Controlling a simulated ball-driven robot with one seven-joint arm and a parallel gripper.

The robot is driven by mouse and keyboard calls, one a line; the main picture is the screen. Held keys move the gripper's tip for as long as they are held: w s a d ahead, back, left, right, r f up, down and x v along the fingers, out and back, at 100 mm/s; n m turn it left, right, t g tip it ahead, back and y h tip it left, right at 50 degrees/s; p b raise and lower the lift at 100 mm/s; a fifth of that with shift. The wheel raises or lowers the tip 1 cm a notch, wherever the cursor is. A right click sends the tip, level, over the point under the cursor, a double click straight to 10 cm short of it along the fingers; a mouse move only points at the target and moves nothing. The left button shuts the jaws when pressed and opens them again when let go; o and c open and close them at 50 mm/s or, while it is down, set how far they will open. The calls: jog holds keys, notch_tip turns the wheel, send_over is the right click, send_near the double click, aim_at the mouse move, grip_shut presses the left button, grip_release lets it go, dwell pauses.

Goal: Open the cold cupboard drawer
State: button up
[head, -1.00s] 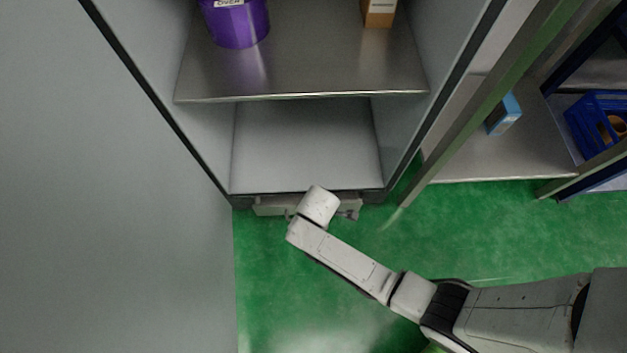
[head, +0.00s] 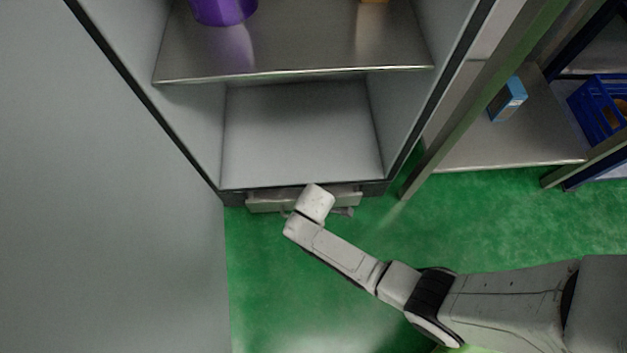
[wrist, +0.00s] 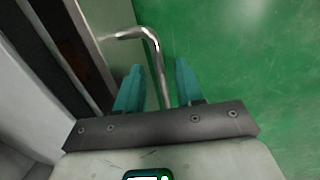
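The cold cupboard (head: 300,130) stands ahead with its inside exposed. Its drawer (head: 265,201) is a low light front at the very bottom, partly hidden behind my wrist. In the wrist view the drawer front (wrist: 112,40) runs down the left, with a dark gap beside it. A bent metal handle (wrist: 156,60) sticks out from that front. My gripper (wrist: 160,80) has its two teal fingers apart, one on each side of the handle bar. Gaps show between bar and fingers, so it does not look clamped. In the head view my fingers are hidden under the wrist.
A large grey door or panel (head: 110,200) fills the left. A purple tub (head: 224,8) sits on the cupboard's shelf (head: 300,55). To the right, a rack (head: 510,150) holds a blue box (head: 508,100) and a blue crate (head: 600,108). Green floor (head: 290,290) is clear in front.

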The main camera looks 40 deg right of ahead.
grip_shut()
dwell(0.5)
